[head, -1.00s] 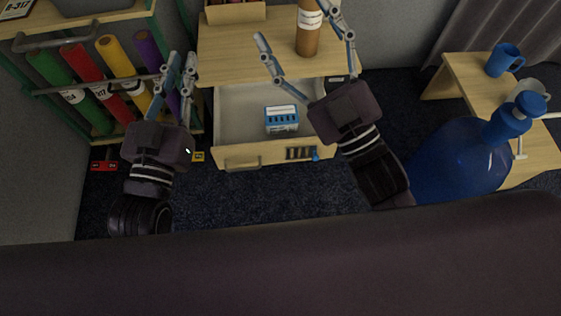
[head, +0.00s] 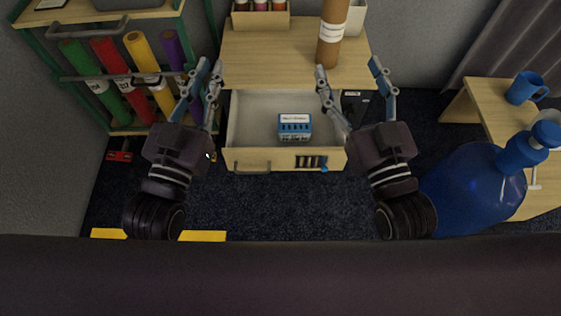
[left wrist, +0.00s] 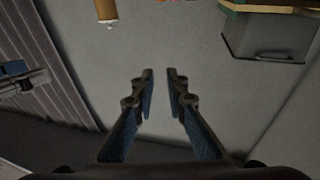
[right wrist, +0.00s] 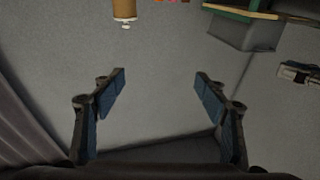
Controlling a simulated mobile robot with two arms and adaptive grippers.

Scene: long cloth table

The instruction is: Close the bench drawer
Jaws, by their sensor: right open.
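The bench drawer (head: 252,160) stands pulled out from the wooden bench (head: 265,55). Its front has a metal handle (head: 252,168) at the left and a dark slotted piece with a blue end at the right. A blue and white box (head: 295,127) lies inside the drawer. My left gripper (head: 205,80) is left of the drawer, fingers a little apart, holding nothing. It also shows in the left wrist view (left wrist: 159,75). My right gripper (head: 348,73) is open and empty near the drawer's right side. Its spread fingers show in the right wrist view (right wrist: 160,75). Neither gripper visibly touches the drawer.
A brown bottle (head: 332,35) stands on the bench top near a wooden tray (head: 262,18). A green rack with coloured rolls (head: 112,65) stands at the left. A large blue water bottle (head: 475,190) and a side table with a blue mug (head: 524,88) are at the right.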

